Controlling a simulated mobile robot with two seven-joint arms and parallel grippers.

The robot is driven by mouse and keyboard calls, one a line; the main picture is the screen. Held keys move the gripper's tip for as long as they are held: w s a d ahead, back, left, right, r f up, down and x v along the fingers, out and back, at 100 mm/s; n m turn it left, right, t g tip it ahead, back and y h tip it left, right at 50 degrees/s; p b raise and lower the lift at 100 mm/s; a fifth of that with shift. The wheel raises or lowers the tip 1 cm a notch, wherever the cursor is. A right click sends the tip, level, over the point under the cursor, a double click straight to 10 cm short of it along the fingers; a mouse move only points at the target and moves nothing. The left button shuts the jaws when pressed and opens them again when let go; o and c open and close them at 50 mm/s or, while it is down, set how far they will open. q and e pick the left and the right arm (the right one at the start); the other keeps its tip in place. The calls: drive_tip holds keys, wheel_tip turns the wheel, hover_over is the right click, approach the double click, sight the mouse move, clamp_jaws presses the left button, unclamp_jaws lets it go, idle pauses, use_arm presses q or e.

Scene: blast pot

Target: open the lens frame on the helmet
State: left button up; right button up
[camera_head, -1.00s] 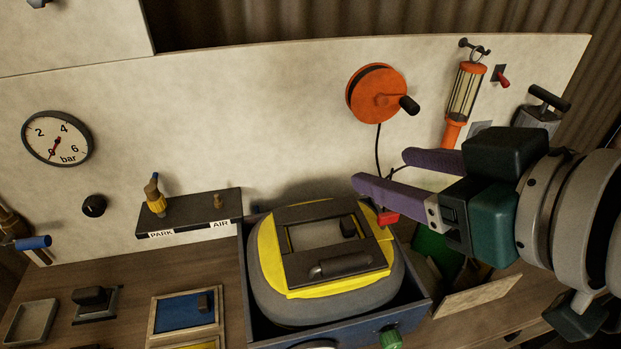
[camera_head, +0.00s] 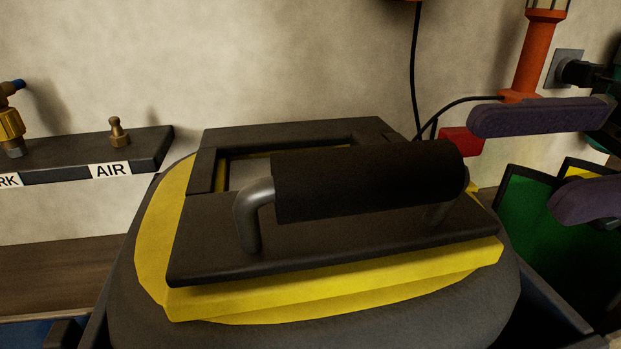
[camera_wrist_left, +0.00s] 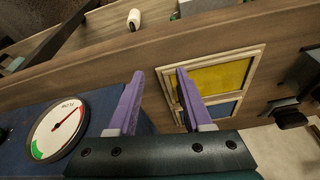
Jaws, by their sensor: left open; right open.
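The helmet (camera_head: 330,328) is a dark grey shell with a yellow surround (camera_head: 155,235), in a dark box. Its black lens frame (camera_head: 340,255) lies flat on the yellow surround, around a pale window. A thick black handle (camera_head: 365,180) on grey posts stands on the frame's near bar. A red piece (camera_head: 460,141) sits at the helmet's right side. My right gripper (camera_head: 515,162) is open, with purple fingers right of the helmet; the upper fingertip is close to the red piece, contact unclear. My left gripper (camera_wrist_left: 160,74) is open and empty in the left wrist view, away from the helmet.
A shelf with an AIR label (camera_head: 110,170) and brass fittings is at left. An orange lamp (camera_head: 530,55) and a black cable stand behind the right gripper. Green panels (camera_head: 530,220) lie at right. The left wrist view shows a gauge (camera_wrist_left: 58,130) and yellow and blue framed panels.

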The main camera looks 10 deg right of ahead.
sight(380, 175)
use_arm(q)
drive_tip(key=shift+r, duration=0.15)
use_arm(e)
drive_tip(key=shift+s+a+r, duration=0.1)
drive_tip(key=shift+a, duration=0.15)
use_arm(q)
wheel_tip(380, 175, up, 2)
drive_tip(key=p, duration=0.2)
drive_tip(key=shift+a+r+p, duration=0.1)
drive_tip(key=shift+r+p, duration=0.15)
drive_tip(key=shift+p, duration=0.15)
use_arm(e)
drive_tip(key=a, duration=0.8)
drive_tip(key=shift+a, duration=0.7)
drive_tip(key=shift+c, duration=0.2)
clamp_jaws()
